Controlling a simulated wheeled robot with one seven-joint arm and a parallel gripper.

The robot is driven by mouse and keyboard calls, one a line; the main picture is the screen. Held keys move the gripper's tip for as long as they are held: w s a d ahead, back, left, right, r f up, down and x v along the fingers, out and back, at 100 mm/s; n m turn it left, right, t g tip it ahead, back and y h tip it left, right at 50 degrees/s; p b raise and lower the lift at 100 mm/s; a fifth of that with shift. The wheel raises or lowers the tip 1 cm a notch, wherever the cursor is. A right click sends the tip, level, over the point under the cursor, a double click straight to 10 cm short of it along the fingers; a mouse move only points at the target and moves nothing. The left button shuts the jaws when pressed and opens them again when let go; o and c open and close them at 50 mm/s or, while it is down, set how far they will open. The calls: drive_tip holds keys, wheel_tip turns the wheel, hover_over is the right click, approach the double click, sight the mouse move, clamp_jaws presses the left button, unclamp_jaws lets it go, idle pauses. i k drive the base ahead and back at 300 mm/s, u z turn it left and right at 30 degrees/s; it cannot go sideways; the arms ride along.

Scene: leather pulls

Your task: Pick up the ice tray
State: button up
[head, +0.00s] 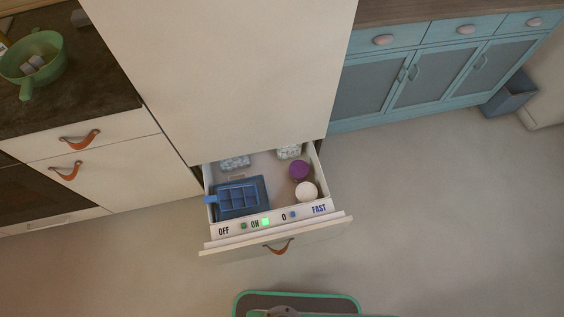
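The blue ice tray (238,197) with square compartments lies in the left front part of an open freezer drawer (229,229). A tab sticks out at its left end, close to the drawer's left wall. It appears to rest on a darker blue flat item (263,187), which shows around it. I cannot tell whether the compartments are filled. My gripper is not in view; only part of my own body shows at the bottom edge.
The drawer also holds a purple round container (299,169), a white round item (306,191) and pale bags (289,152) at the back. Its front has a leather pull (278,247). The tall white cabinet (225,70) stands above. Open floor (440,220) lies right.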

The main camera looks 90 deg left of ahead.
sight(238, 196)
drive_tip(key=z, duration=0.05)
drive_tip(key=i, duration=0.7)
drive_tip(key=u, duration=4.3)
drive_tip(key=i, duration=0.5)
drive_tip(key=u, duration=0.05)
